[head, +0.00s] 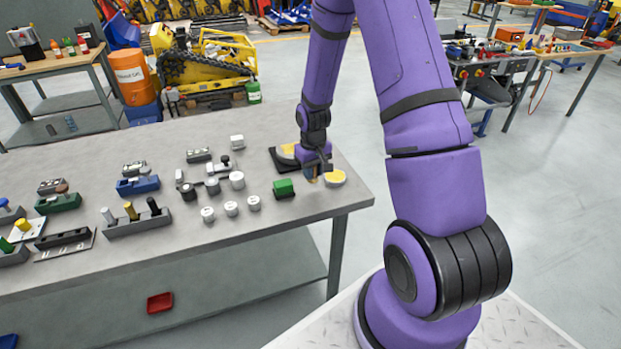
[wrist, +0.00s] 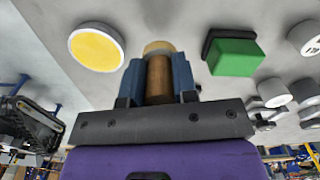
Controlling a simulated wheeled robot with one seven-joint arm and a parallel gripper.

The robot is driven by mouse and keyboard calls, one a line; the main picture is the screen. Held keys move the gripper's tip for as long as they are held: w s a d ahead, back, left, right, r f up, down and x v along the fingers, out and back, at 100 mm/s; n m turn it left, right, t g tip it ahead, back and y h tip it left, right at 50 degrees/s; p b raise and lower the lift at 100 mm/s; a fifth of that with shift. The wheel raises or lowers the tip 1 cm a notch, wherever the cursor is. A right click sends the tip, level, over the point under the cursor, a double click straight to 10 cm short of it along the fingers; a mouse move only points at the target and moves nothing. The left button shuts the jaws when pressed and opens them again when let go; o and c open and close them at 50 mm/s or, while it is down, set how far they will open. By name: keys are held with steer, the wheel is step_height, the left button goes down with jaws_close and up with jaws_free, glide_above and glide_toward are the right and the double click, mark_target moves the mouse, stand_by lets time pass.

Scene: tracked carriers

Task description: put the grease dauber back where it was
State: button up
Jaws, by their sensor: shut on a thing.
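My gripper (head: 314,175) is low over the right end of the grey table, its fingers pointing down. In the wrist view, its two blue-grey fingers are shut on a brown cylinder with a paler end (wrist: 159,72), which looks like the grease dauber. Whether its lower end touches the table is unclear. A round white tin with a yellow top (head: 335,179) stands just right of the gripper; it also shows in the wrist view (wrist: 96,47). A dark flat base (head: 285,165) with another yellow round thing (head: 288,150) lies behind the gripper, partly hidden by it.
A green block (head: 284,188) stands close to the left of the gripper. Several grey and white cylinders (head: 231,208) stand farther left. Holders with coloured pegs (head: 137,222) fill the table's left part. The table's right edge is close to the tin.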

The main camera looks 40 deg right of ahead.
steer(key=shift+w+a+f, duration=0.1)
steer(key=shift+w, duration=0.45)
steer(key=shift+f, duration=1.7)
steer(key=shift+f, duration=0.1)
steer(key=o, duration=0.9)
